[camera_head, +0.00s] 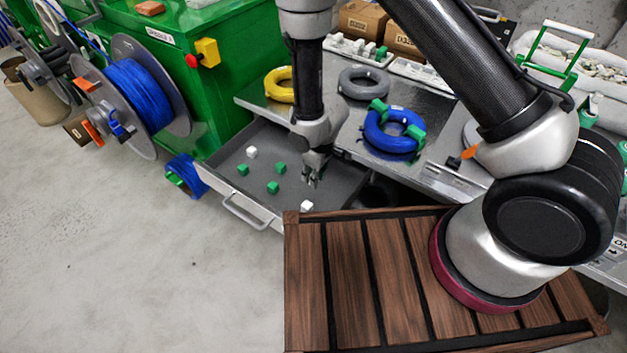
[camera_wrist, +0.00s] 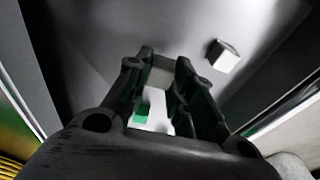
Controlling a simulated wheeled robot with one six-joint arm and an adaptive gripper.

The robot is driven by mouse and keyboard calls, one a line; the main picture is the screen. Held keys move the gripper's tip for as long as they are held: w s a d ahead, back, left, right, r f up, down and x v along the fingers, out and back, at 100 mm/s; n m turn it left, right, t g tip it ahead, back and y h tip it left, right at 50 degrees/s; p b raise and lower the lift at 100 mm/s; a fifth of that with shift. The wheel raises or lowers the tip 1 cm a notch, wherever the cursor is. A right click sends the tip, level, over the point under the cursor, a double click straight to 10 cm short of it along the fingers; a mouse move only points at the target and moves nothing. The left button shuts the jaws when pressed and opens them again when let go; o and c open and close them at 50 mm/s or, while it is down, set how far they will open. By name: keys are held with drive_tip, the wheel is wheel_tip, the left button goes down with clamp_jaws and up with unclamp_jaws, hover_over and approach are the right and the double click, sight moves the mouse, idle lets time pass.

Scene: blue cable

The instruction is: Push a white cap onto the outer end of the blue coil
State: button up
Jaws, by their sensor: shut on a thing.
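The blue coil (camera_head: 392,138) lies on the metal bench top with green clips (camera_head: 378,106) on it; its outer end cannot be made out. My gripper (camera_head: 312,180) points down, low at the open drawer under the bench. In the wrist view my gripper (camera_wrist: 162,68) is shut on a pale block (camera_wrist: 162,73), apparently a white cap. Another white cap (camera_wrist: 222,55) lies apart to the right of the fingers. In the head view, white caps (camera_head: 252,152) and (camera_head: 307,206) lie in the drawer, with green caps (camera_head: 272,187) among them.
The drawer (camera_head: 246,210) is pulled out below the bench. Yellow (camera_head: 279,84) and grey (camera_head: 363,82) coils lie behind the blue one. A wooden slatted platform (camera_head: 345,285) is at the front. A reel of blue cable (camera_head: 140,95) stands left beside a green cabinet (camera_head: 215,85).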

drive_tip(key=r, duration=0.6)
drive_tip(key=shift+w+d+r, duration=0.2)
drive_tip(key=shift+w+r, duration=0.1)
drive_tip(key=w+d+r+m, duration=0.3)
drive_tip(key=d, duration=0.1)
drive_tip(key=w+d+r+m, duration=0.3)
drive_tip(key=w+d+r, duration=0.1)
drive_tip(key=d, duration=0.1)
drive_tip(key=w+d+r+m+h, duration=0.1)
drive_tip(key=w+d+r+m, duration=0.2)
drive_tip(key=d+r+m, duration=0.1)
drive_tip(key=shift+w+d+t, duration=0.4)
drive_tip(key=shift+d, duration=0.15)
drive_tip(key=shift+f, duration=2.45)
drive_tip(key=shift+s+f, duration=0.1)
drive_tip(key=shift+f, duration=0.95)
drive_tip(key=o, duration=0.4)
